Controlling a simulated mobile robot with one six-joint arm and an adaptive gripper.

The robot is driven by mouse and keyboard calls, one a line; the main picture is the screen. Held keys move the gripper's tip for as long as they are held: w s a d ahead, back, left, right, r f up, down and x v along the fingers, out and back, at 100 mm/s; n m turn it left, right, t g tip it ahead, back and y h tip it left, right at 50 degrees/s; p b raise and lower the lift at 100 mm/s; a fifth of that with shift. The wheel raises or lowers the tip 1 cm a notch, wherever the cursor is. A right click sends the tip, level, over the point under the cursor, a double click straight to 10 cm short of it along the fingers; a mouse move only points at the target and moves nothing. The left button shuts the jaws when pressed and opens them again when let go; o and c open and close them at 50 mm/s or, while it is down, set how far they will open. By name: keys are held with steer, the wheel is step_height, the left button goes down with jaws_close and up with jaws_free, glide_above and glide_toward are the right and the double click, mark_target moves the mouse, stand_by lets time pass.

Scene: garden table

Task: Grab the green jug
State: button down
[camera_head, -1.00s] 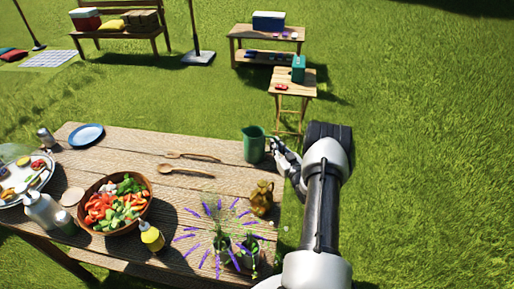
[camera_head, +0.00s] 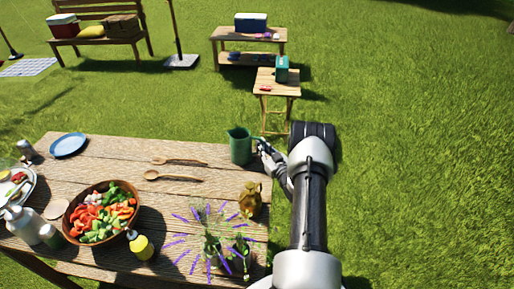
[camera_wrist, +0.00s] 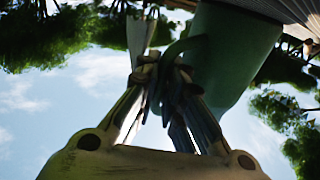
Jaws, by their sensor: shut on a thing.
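The green jug (camera_head: 239,146) stands upright at the far right corner of the wooden table, its handle side toward my arm. My gripper (camera_head: 262,147) is at the jug's right side, at handle height. In the wrist view the green jug (camera_wrist: 237,55) fills the upper right, and its handle passes between the fingers of my gripper (camera_wrist: 170,85). The fingers are closed together on the handle. The exact contact is partly hidden by the fingers. From the head view I cannot tell whether the jug's base touches the table.
A brown-gold small pitcher (camera_head: 250,199) and lavender in pots (camera_head: 214,245) stand nearer on the table (camera_head: 100,160). Open grass is to the right; a small stool (camera_head: 279,88) stands behind.

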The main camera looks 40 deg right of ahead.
steer(key=shift+r, duration=0.25)
